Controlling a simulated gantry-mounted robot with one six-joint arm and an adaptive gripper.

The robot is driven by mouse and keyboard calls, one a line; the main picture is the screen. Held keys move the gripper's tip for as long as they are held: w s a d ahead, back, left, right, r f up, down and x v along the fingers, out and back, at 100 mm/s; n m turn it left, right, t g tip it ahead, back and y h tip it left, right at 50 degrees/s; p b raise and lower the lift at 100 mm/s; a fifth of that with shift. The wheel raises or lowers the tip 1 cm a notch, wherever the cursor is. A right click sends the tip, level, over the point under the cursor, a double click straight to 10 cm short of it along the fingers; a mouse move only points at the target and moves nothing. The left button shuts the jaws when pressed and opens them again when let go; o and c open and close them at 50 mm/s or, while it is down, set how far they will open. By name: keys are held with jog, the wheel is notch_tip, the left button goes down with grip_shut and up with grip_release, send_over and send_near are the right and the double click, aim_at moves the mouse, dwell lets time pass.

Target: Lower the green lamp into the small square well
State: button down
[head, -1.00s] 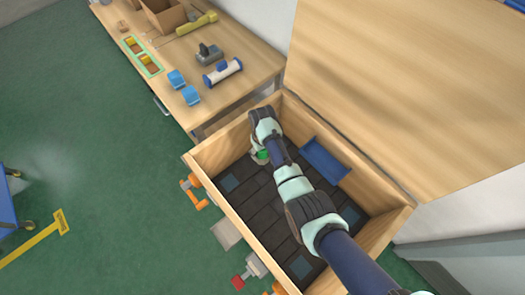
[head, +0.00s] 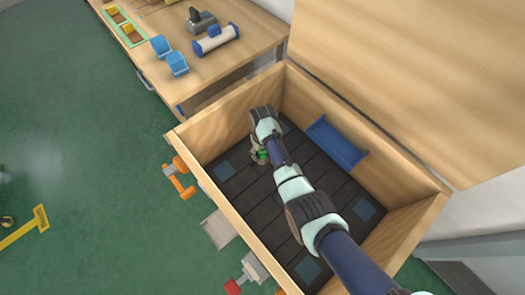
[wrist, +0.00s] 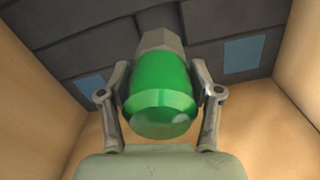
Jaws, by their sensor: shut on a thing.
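The green lamp (wrist: 160,95) has a glossy green dome and a grey faceted base, which points toward the dark tiled floor in the wrist view. My gripper (wrist: 160,82) is shut on it, one finger on each side. In the head view, the lamp (head: 262,155) shows as a small green patch in my gripper (head: 258,158), inside the wooden crate near its far end. I cannot tell how high it is above the floor. I cannot make out a small square well; flat blue squares (head: 223,170) show near the floor's corners.
The wooden crate's walls (head: 225,110) stand around my arm, and its lid (head: 400,80) is open on the right. A blue tray (head: 335,143) sits along the right inner wall. A workbench (head: 240,60) with several items stands beyond. Orange clamps (head: 180,178) hang outside the left wall.

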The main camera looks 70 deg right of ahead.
notch_tip(320, 180, down, 9)
jog(key=b, duration=0.6)
jog(key=shift+r+b, duration=0.15)
jog(key=shift+b, duration=0.2)
jog(key=shift+c, duration=0.7)
grip_release()
notch_tip(320, 180, up, 12)
jog(key=p, duration=1.2)
jog(key=shift+r+p, duration=0.15)
jog(key=shift+p, duration=0.2)
